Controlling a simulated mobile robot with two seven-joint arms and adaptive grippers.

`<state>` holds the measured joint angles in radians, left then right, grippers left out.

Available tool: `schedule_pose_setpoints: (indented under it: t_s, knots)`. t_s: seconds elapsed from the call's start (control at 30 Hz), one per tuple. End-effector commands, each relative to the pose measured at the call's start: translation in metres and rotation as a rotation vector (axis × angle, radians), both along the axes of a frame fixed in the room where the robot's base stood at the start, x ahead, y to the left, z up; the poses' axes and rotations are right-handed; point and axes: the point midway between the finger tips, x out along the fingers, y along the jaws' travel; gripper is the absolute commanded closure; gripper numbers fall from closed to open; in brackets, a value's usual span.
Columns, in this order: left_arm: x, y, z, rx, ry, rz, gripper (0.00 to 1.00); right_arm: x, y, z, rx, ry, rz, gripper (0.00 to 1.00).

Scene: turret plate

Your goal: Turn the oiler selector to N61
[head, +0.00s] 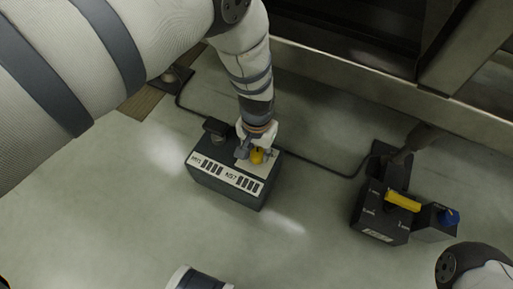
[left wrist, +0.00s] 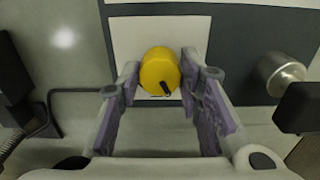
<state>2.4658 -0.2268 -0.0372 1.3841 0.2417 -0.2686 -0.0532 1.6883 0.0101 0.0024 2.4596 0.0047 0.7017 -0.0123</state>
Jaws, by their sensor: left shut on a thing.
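A dark box (head: 226,191) stands on the floor, with a white label strip on its front edge whose small print I cannot read surely. On its top, a pale plate (left wrist: 130,45) carries a round yellow knob (head: 257,156), the likely selector. In the left wrist view the knob (left wrist: 160,70) has a black pointer mark at its lower right. My left gripper (head: 256,148) is shut on the knob, with its two fingers (left wrist: 160,90) on either side of it. My right gripper is out of view.
A silver cylinder (left wrist: 284,74) stands beside the plate. A black cable (head: 318,168) runs behind the box. The floor in front is largely clear.

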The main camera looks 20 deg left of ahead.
Motion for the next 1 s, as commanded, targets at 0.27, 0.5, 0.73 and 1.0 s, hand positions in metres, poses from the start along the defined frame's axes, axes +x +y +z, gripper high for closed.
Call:
schedule_pose_setpoints:
  t_s: [0.27, 0.5, 0.73, 1.0]
  knots:
    - [-0.0004, -0.0004, 0.0003, 0.0, 0.0, 0.251, 0.95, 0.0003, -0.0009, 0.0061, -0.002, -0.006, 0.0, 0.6]
    - [-0.0006, -0.0005, -0.0004, 0.001, 0.001, 0.426, 0.95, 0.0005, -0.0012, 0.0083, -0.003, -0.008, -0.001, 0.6]
    - [-0.0006, -0.0011, -0.0008, -0.001, 0.002, 0.536, 0.95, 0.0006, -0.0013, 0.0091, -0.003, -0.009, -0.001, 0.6]
    - [-0.0006, -0.001, -0.001, 0.0, 0.001, 0.593, 0.95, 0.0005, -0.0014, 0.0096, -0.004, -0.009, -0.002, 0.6]
